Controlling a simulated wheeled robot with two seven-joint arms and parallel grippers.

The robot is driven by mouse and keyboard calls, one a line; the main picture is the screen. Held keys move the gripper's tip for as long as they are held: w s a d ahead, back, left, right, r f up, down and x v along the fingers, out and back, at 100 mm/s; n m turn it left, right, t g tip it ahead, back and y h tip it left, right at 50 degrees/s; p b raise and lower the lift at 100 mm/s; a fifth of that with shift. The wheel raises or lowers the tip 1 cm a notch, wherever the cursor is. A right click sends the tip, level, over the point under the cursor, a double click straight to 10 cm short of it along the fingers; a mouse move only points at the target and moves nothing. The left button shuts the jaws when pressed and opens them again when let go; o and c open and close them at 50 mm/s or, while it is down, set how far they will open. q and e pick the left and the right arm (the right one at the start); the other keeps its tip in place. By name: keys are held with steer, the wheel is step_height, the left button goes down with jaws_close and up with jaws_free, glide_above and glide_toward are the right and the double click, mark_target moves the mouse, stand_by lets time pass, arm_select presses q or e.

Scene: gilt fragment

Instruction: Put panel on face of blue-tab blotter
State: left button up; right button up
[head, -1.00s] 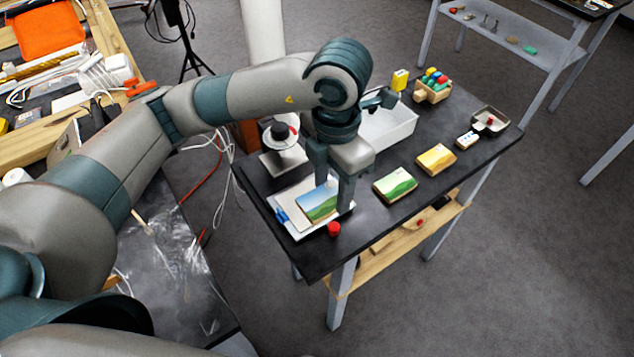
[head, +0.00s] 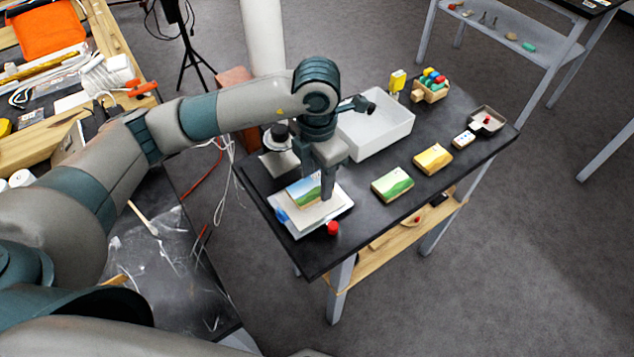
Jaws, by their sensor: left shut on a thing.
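The panel (head: 303,192), a small board painted with blue sky and a green and tan field, is in my left gripper (head: 321,185). The gripper points down and is shut on the panel, and one finger covers part of its right side. The panel is over the upper part of the blotter (head: 302,225), a pale pad with a blue tab (head: 282,216) at its left edge. I cannot tell whether the panel touches the blotter or hangs just above it. My right gripper is not in view.
A red knob (head: 333,228) is at the blotter's front corner. A green painted panel (head: 393,185) and a yellow one (head: 433,159) lie to the right on the dark table (head: 365,222). A white bin (head: 388,140) and a black-topped stand (head: 277,152) are behind.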

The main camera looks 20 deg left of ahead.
mark_target(317, 184)
arm_select(q)
step_height(317, 184, down, 3)
steer(key=shift+r+p, duration=0.2)
steer(key=shift+p, duration=0.25)
steer(key=shift+f, duration=0.15)
steer(key=shift+f+b, duration=0.1)
steer(key=shift+b, duration=0.2)
steer(key=o, duration=1)
steer(key=shift+o, duration=0.2)
